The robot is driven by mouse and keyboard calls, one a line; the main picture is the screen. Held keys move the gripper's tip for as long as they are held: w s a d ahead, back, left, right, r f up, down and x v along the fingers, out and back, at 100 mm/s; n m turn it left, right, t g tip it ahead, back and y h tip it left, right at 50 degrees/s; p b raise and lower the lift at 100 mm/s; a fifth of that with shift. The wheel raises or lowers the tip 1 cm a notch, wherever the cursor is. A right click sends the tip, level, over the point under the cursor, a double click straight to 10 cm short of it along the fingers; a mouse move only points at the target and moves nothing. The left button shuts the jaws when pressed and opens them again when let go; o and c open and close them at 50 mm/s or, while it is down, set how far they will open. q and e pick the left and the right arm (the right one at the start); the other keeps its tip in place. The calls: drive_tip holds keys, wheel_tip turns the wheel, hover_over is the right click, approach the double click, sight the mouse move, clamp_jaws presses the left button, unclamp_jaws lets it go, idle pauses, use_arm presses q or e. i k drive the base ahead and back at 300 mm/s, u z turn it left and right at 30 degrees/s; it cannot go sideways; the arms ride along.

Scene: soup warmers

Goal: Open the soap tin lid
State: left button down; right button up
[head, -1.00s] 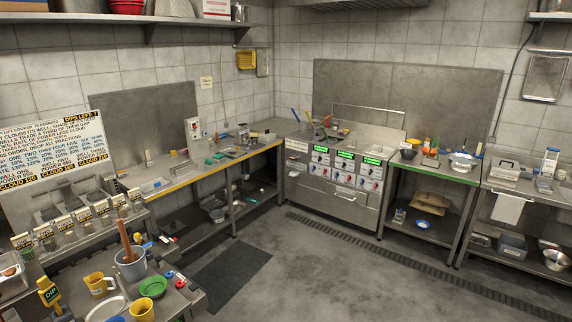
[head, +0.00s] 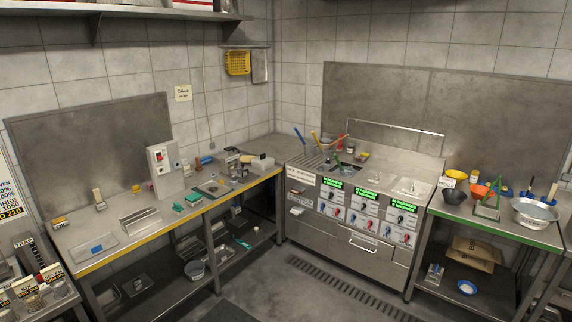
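I cannot pick out a soap tin or its lid for certain; the items on the counters are small at this distance. The left steel counter (head: 150,231), with a yellow front edge, bears several small things, among them teal pieces (head: 192,200), a grey slotted box (head: 140,220) and a tan-and-dark block (head: 262,161) near the corner. Neither of my grippers shows in the head view.
A steel warmer unit (head: 373,247) with green displays and knobs stands in the corner. A green-edged table (head: 505,234) with bowls stands to its right. A wall shelf (head: 150,18) hangs above the left counter. Floor is visible in front of the warmer unit.

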sight(192, 198)
drive_tip(key=i, duration=1.7)
drive_tip(key=u, duration=1.5)
